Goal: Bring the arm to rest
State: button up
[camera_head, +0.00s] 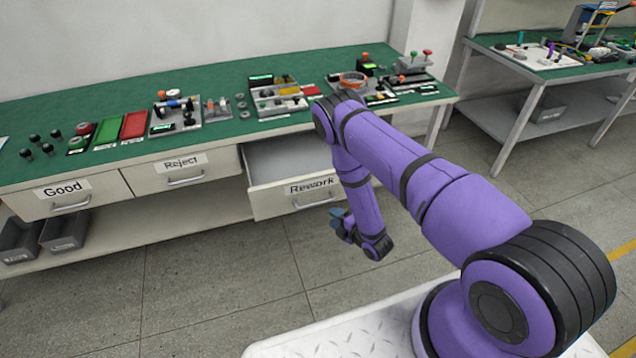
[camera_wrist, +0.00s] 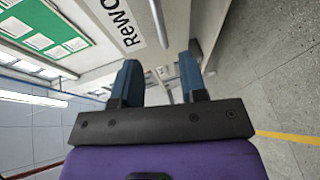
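My purple arm reaches over from the lower right in the head view and bends down in front of the bench. My gripper (camera_head: 338,221) hangs in free air just below the open Rework drawer (camera_head: 296,196), in front of it. In the wrist view my gripper (camera_wrist: 160,82) shows two blue fingers standing apart with nothing between them. The Rework drawer's front label and handle (camera_wrist: 160,22) appear beyond the fingers.
The green-topped bench (camera_head: 220,83) carries several fixtures and trays. The Good drawer (camera_head: 68,195) and Reject drawer (camera_head: 182,172) are shut. Grey bins (camera_head: 65,229) stand on the lower shelf. A second bench (camera_head: 500,90) stands at the right. The floor between is clear.

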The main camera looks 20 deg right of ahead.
jog(key=w+r+m+g+h, duration=0.1)
jog(key=w+r+m+h, duration=0.15)
jog(key=w+r, duration=0.55)
jog(key=w+r+m+h, duration=0.1)
jog(key=w+r+m, duration=0.25)
jog(key=r, duration=0.85)
notch_tip(320, 180, up, 21)
jog(key=s+d+m+g+h, duration=0.2)
jog(key=d+m, duration=0.1)
jog(key=m, duration=0.2)
jog(key=s+r+m+g, duration=0.3)
jog(key=s+r+m, duration=0.3)
jog(key=s+r, duration=1.1)
jog(key=s+r+m+g, duration=0.1)
jog(key=s+r+m, duration=0.1)
jog(key=s, duration=0.9)
jog(key=s+r+m+g, duration=0.2)
jog(key=s+r, duration=0.1)
jog(key=s, duration=0.9)
jog(key=shift+a+m+h, duration=0.25)
jog(key=shift+m+h, duration=0.05)
jog(key=shift+h, duration=0.05)
